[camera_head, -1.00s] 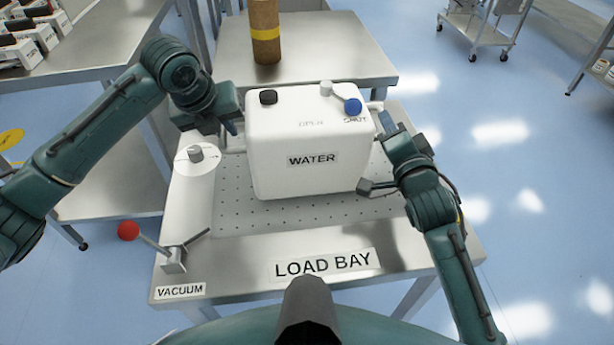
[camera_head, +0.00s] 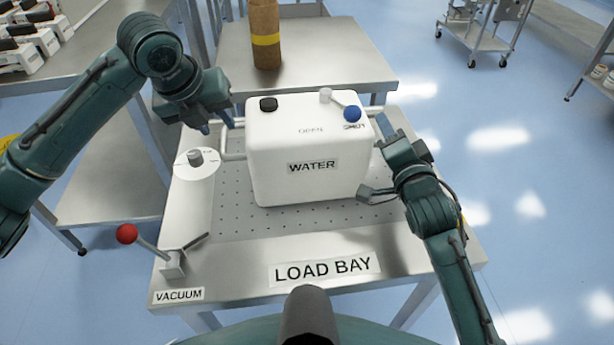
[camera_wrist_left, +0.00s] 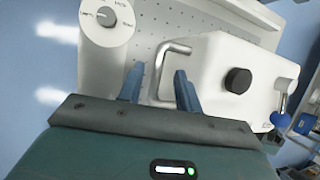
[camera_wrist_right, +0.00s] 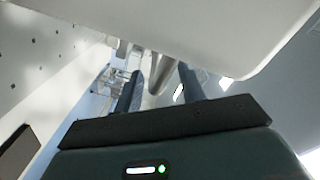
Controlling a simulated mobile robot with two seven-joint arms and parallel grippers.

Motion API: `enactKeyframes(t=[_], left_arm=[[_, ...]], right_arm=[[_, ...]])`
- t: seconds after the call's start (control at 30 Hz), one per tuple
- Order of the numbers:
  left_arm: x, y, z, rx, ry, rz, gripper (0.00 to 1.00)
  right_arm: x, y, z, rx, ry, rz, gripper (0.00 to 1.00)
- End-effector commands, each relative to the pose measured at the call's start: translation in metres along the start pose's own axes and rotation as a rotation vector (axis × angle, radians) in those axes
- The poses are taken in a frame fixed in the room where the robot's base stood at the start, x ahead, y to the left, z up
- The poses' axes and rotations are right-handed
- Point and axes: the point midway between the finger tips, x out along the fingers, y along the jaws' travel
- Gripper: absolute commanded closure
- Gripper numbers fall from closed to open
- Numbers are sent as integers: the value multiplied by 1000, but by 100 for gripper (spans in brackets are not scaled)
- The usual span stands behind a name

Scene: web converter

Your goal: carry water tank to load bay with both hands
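The white water tank (camera_head: 280,160), labelled WATER, stands upright on the perforated top of the load bay (camera_head: 235,215). It has a black cap, a blue knob and a metal handle on each side. My left gripper (camera_head: 217,126) is open above and left of the tank's left handle (camera_head: 230,156). In the left wrist view that handle (camera_wrist_left: 172,50) appears between the spread fingers, not gripped. My right gripper (camera_head: 383,138) is beside the tank's right side. In the right wrist view its fingers are apart with the right handle (camera_wrist_right: 157,76) between them; contact is unclear.
Behind is a metal table (camera_head: 330,60) bearing a brown cylinder (camera_head: 265,35). Open blue floor (camera_head: 500,200) lies to the right.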

Motion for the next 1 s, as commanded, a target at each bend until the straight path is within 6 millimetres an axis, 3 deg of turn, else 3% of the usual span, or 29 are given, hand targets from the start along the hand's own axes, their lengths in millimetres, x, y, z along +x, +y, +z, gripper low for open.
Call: enactKeyframes(t=[0.1,0.23,0.53,1.0], left_arm=[[-28,0,1,1,-5,-2,66],[-50,0,1,2,-4,-2,66],[-70,0,0,1,1,-1,66],[-70,0,0,0,1,-2,66]], right_arm=[[0,0,0,0,0,0,60],[0,0,0,0,0,0,60],[-7,1,0,1,-1,1,60],[-95,1,0,2,-1,3,60]])
